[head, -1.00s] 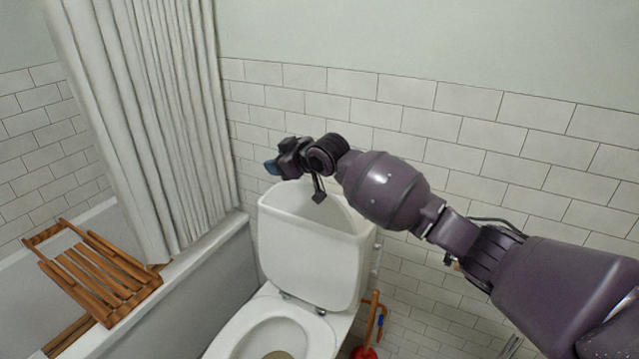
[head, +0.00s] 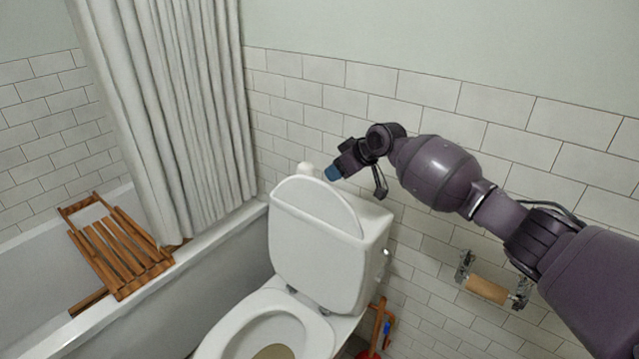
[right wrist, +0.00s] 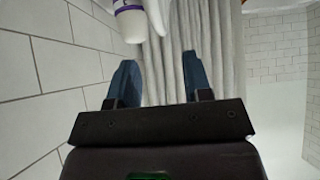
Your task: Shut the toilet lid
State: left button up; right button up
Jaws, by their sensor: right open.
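The white toilet lid (head: 312,262) stands upright, raised against the tank (head: 375,222) in the head view. The open seat ring (head: 235,340) lies flat below it, cut off by the bottom edge. My right gripper (head: 357,180) is open and empty, above the tank and the top of the raised lid, with no clear contact with the lid. In the right wrist view its two blue fingers (right wrist: 160,82) are spread apart with nothing between them; the lid is not recognisable there. My left gripper is not in view.
A tiled wall (head: 440,140) is behind. The bathtub (head: 225,255), curtain (head: 170,110) and wooden rack (head: 120,250) are left; a paper holder (head: 487,290) is right.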

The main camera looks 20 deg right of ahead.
aim_at(320, 182)
jog(key=b+x, duration=0.2)
jog(key=x, duration=0.7)
jog(key=shift+d+f+b, duration=0.1)
jog(key=shift+f+b, duration=0.2)
jog(key=shift+b, duration=0.05)
jog(key=shift+w+a+f, duration=0.2)
jog(key=shift+w+a, duration=0.05)
jog(key=shift+w, duration=0.15)
grip_shut()
